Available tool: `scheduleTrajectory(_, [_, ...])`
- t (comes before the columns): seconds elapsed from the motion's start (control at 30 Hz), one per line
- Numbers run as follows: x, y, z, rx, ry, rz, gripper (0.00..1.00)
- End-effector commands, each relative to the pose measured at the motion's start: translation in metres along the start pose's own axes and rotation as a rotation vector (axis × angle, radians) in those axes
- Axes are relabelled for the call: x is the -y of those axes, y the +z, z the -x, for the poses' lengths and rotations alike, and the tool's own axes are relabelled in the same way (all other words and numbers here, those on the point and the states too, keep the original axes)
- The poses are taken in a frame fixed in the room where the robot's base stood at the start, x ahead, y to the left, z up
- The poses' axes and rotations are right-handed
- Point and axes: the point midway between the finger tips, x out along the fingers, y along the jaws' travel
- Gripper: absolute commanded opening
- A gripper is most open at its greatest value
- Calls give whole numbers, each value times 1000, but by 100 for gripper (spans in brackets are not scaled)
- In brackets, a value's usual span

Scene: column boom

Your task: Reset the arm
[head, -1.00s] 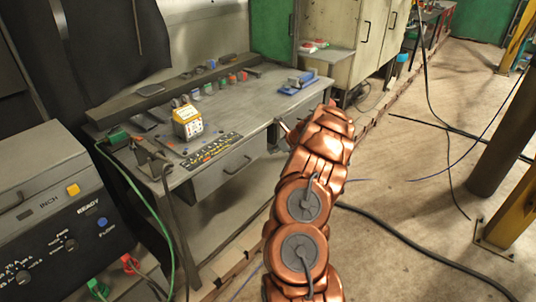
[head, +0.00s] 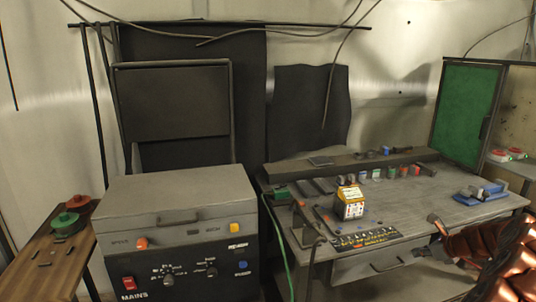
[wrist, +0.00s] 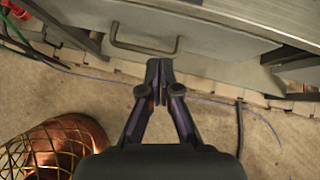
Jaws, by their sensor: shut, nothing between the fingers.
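My gripper (wrist: 160,72) shows in the wrist view with its two dark fingertips together and nothing between them. It points toward the grey drawer front (wrist: 190,28) with its bar handle, and a gap to it cannot be judged. In the head view my copper arm comes in at the lower right edge, in front of the workbench (head: 300,184).
A yellow-and-white box (head: 350,203) and several small items stand on the bench. A blue tool (head: 482,192) lies at its right. A control cabinet (head: 170,225) stands left, beside a wooden table (head: 45,252). Cables cross the floor (wrist: 265,130) under my gripper.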

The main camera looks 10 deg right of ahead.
Motion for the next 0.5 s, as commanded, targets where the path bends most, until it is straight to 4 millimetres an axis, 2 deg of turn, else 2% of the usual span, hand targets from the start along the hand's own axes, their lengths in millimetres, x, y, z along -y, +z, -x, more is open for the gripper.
scheduleTrajectory(0.03, [-24,24,0,5,39,78,0])
scheduleTrajectory(0.2, [-101,76,4,7,163,342,0])
scheduleTrajectory(0.33, [-160,104,13,7,250,544,0])
scheduleTrajectory(0.5, [-235,125,31,8,363,804,0])
